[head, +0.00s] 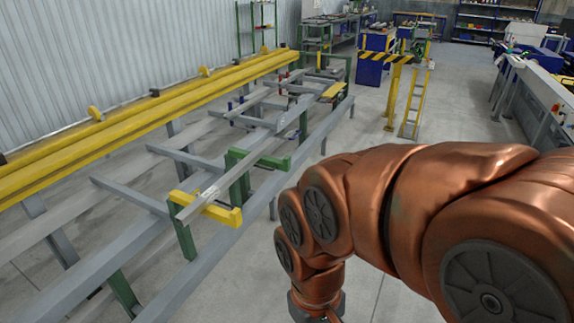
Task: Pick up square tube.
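A long grey bar that looks like the square tube (222,181) lies across the runout table (228,238). Its near end rests by a yellow block (205,207), and it runs away toward the upper right past green supports (240,172). The far end is hard to make out among other grey parts. My copper-coloured arm comes in from the right and bends down at the bottom centre, to the right of the table and apart from the tube. Only its dark wrist end shows at the bottom edge; the gripper fingers are outside the picture.
A yellow rail (120,128) runs along the left side by the corrugated wall. A yellow ladder (413,103) and a striped yellow post (397,85) stand beyond the table.

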